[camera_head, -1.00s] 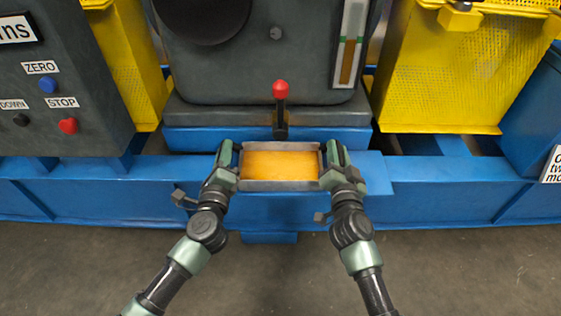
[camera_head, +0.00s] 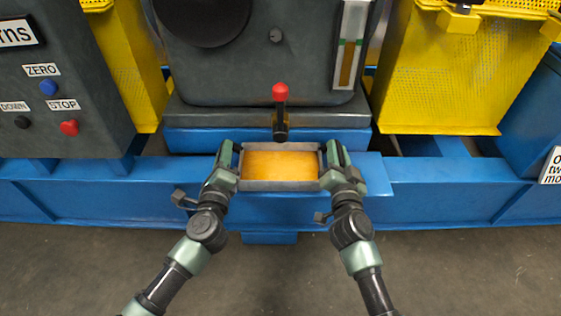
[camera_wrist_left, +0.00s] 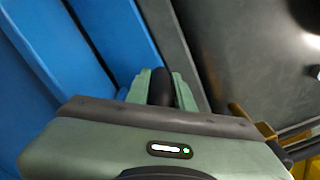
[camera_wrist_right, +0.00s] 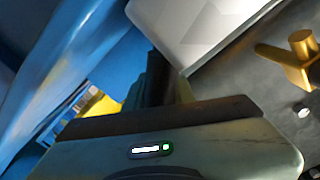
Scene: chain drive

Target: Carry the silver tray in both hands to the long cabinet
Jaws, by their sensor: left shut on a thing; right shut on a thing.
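The silver tray (camera_head: 280,186) is in the middle of the head view, with an amber-coloured inside. It looks level, in front of the dark machine. My left gripper (camera_head: 233,161) is shut on its left end and my right gripper (camera_head: 329,160) is shut on its right end. In the left wrist view my left gripper (camera_wrist_left: 159,88) has a black rounded piece between its fingers. In the right wrist view the fingers of my right gripper (camera_wrist_right: 165,82) are dark and what they hold is hard to tell. I cannot make out a long cabinet in any view.
A red-knobbed lever (camera_head: 280,97) stands just behind the tray. A blue beam (camera_head: 120,190) runs across behind and below it. Yellow perforated guards (camera_head: 450,75) and a control panel (camera_head: 60,90) with buttons flank the machine (camera_head: 260,70). Bare floor (camera_head: 480,270) lies in front.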

